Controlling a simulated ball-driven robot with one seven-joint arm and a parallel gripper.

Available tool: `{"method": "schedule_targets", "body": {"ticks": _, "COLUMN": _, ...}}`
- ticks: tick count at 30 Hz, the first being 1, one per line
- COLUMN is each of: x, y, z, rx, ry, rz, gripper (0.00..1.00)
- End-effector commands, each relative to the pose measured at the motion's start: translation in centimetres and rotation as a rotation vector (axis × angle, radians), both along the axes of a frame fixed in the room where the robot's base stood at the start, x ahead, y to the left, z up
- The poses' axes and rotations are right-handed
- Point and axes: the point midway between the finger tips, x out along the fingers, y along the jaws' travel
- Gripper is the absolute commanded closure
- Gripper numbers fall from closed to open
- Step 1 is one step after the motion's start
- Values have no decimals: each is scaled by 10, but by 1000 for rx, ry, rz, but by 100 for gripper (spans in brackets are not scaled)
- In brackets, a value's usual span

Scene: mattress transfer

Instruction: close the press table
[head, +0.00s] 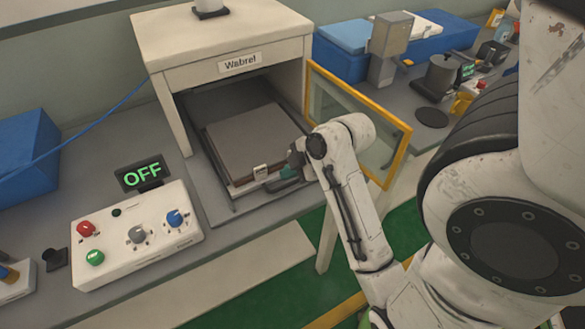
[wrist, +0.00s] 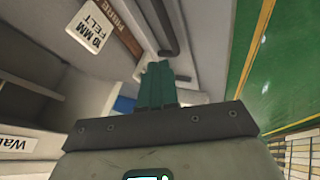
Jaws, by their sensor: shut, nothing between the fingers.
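The press (head: 220,45) is a cream housing marked "Wabrel" with an open front. Its press table (head: 222,183) is a grey sliding plate that sticks out of the opening, with a brown-grey slab (head: 245,140) on it. A small white tag is on the slab's front edge; in the wrist view the tag (wrist: 97,30) reads "10 MM FELT". My gripper (head: 285,182) is at the table's front right edge, its green fingers together and empty. The fingers (wrist: 157,75) also show in the wrist view, close to a dark bar (wrist: 165,30). Whether they touch it I cannot tell.
A yellow-framed clear door (head: 398,160) stands swung open right of the press, behind my arm. Blue bins stand on both sides. Green floor lies in front.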

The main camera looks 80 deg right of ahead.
Motion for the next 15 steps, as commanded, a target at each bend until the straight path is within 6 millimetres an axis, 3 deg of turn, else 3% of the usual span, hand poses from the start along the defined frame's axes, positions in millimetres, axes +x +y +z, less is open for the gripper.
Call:
{"method": "schedule_targets", "body": {"ticks": 6, "x": 21, "y": -3, "z": -30, "rx": 2, "ry": 4, "rz": 1, "gripper": 100}}
{"method": "schedule_targets", "body": {"ticks": 15, "x": 34, "y": -6, "z": -46, "rx": 0, "ry": 2, "rz": 0, "gripper": 100}}
